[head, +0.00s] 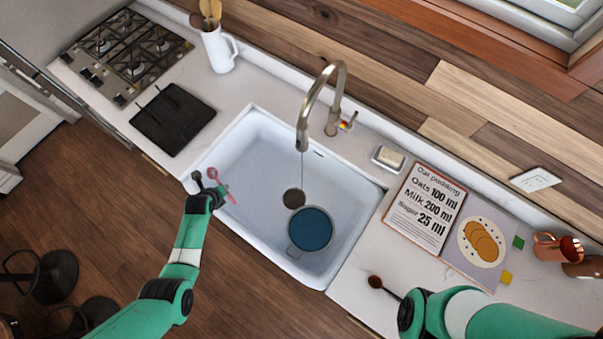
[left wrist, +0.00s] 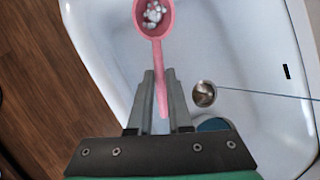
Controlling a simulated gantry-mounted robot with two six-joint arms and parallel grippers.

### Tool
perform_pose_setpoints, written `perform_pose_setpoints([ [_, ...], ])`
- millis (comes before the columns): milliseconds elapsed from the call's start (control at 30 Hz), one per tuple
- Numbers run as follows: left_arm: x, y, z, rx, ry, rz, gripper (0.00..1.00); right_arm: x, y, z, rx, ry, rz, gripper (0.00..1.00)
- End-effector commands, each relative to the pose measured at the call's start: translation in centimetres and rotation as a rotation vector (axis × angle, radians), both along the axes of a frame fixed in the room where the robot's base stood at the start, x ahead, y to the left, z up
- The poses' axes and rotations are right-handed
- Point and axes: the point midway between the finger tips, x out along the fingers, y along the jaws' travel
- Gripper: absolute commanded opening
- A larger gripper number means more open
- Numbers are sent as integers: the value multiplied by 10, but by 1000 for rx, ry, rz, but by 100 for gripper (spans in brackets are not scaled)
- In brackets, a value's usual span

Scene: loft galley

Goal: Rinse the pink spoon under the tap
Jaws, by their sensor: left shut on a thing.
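My left gripper (head: 213,187) is shut on the pink spoon (head: 212,173) above the left edge of the white sink (head: 262,135). In the left wrist view the spoon's handle lies between the fingers (left wrist: 160,100) and its round bowl (left wrist: 154,28) points away. Whitish lumps (left wrist: 153,12) sit in the bowl. The metal tap (head: 338,75) arches over the sink, to the right of the spoon. A thin line, like a water stream, drops from its spout to the drain (head: 293,199). The spoon is apart from this line.
A dark blue round vessel (head: 310,229) lies in the sink beside the drain. A soap dish (head: 388,157), an open recipe book (head: 425,208) and a dark spoon (head: 376,282) lie to the right.

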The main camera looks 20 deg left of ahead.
Motion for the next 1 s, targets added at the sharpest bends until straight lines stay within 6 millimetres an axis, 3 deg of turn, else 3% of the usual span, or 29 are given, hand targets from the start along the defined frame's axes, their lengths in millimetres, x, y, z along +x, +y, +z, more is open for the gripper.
perform_pose_setpoints([
  [567, -1, -12, 0, 0, 0, -1, 0, 0, 0, 4, 0, 0, 0, 0],
  [1000, 0, -7, 0, 0, 0, 1, 0, 0, 0, 2, 0, 0, 0, 0],
])
